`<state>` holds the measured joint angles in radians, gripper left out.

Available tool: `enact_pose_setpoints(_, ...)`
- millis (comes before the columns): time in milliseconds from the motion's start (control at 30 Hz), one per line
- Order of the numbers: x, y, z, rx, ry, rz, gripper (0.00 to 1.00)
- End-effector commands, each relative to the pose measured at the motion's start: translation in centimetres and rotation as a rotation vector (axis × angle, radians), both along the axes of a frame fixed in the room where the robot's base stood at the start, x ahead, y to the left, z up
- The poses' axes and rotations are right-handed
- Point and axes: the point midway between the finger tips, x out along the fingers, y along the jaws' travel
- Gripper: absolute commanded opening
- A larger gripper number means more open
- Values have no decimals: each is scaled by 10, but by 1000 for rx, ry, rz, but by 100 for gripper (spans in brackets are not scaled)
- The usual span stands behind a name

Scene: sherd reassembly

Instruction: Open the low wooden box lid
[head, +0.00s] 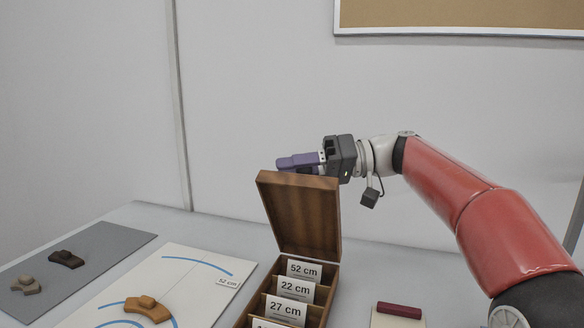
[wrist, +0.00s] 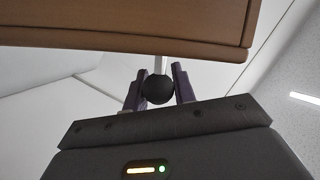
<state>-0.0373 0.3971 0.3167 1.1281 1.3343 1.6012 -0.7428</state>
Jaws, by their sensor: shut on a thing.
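The low wooden box (head: 329,299) stands on the table in the head view, its divided inside showing. Its lid (head: 303,215) is raised, standing nearly upright and leaning back a little. My gripper (head: 284,163) is at the lid's top edge, its purple fingers pointing left. In the wrist view the lid (wrist: 120,22) spans the top of the picture. There my gripper (wrist: 159,88) is shut on a round dark knob (wrist: 159,90) on a light stem, one finger on each side. The knob is hidden in the head view.
Label cards, one reading 22 cm (head: 296,289), stand in the box. Left of it lies a white board (head: 205,284) with blue arcs and a brown sherd (head: 148,309). A grey mat (head: 100,243) holds two sherds. A dark red bar (head: 399,310) lies at right.

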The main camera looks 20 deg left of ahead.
Motion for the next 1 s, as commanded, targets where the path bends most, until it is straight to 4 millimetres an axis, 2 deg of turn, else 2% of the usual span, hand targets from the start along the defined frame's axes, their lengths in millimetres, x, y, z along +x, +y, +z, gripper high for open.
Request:
enact_pose_setpoints(33, 5, -3, -9, -13, 9, -8, 0)
enact_pose_setpoints(167, 5, -3, -9, -13, 8, -7, 0)
enact_pose_setpoints(200, 5, -3, -9, -12, 9, -6, 28)
enact_pose_setpoints(367, 4, -2, -8, -11, 6, -3, 48)
enact_pose_setpoints(667, 2, -3, -3, -6, 2, 0, 48)
enact_pose_setpoints(767, 6, -12, -2, -5, 2, -2, 48)
enact_pose_setpoints(1000, 21, -51, 2, -6, 1, -5, 48)
